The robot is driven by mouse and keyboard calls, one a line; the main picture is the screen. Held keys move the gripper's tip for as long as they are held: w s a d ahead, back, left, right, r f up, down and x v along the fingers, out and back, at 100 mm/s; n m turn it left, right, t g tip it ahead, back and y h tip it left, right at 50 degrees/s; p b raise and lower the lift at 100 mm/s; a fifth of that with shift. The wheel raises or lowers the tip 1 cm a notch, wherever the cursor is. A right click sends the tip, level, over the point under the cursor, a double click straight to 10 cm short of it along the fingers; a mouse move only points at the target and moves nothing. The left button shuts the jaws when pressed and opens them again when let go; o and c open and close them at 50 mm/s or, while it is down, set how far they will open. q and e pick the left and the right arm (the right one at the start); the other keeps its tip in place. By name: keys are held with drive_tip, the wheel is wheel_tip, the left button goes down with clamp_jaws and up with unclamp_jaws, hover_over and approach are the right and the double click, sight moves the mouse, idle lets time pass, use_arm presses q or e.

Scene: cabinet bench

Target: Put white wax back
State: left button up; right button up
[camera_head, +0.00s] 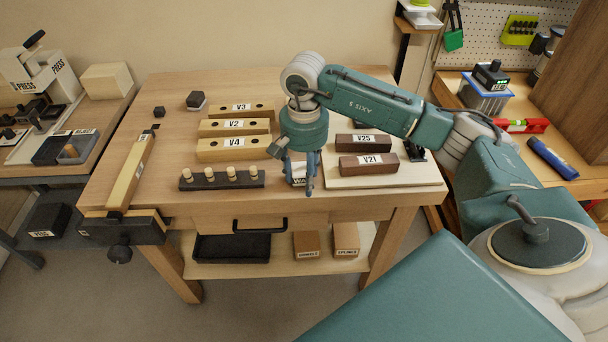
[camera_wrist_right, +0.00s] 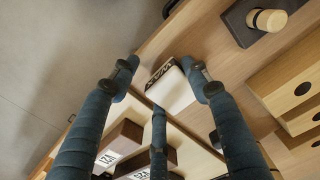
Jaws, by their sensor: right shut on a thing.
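In the head view my right gripper (camera_head: 301,178) points down near the bench's front edge, between the dark peg rack and the pale board. Its fingers hide most of the wax there; part of the label (camera_head: 298,181) shows. I cannot tell whether the wax touches the bench top. My left gripper is not in view.
The peg rack (camera_head: 222,178) is left of the gripper, with wooden blocks V3 (camera_head: 241,109), V2 (camera_head: 234,127) and V4 (camera_head: 233,148) behind. Brown blocks V25 (camera_head: 363,144) and V21 (camera_head: 368,165) lie on the pale board (camera_head: 425,176) at right. A vise (camera_head: 124,226) is at front left.

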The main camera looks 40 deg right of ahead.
drive_tip(key=shift+f+b, duration=0.3)
drive_tip(key=shift+b, duration=0.1)
idle(0.5)
drive_tip(key=o, duration=1.1)
drive_tip(key=shift+o, duration=0.8)
drive_tip(key=shift+r+p, duration=2)
drive_tip(key=shift+r, duration=1.55)
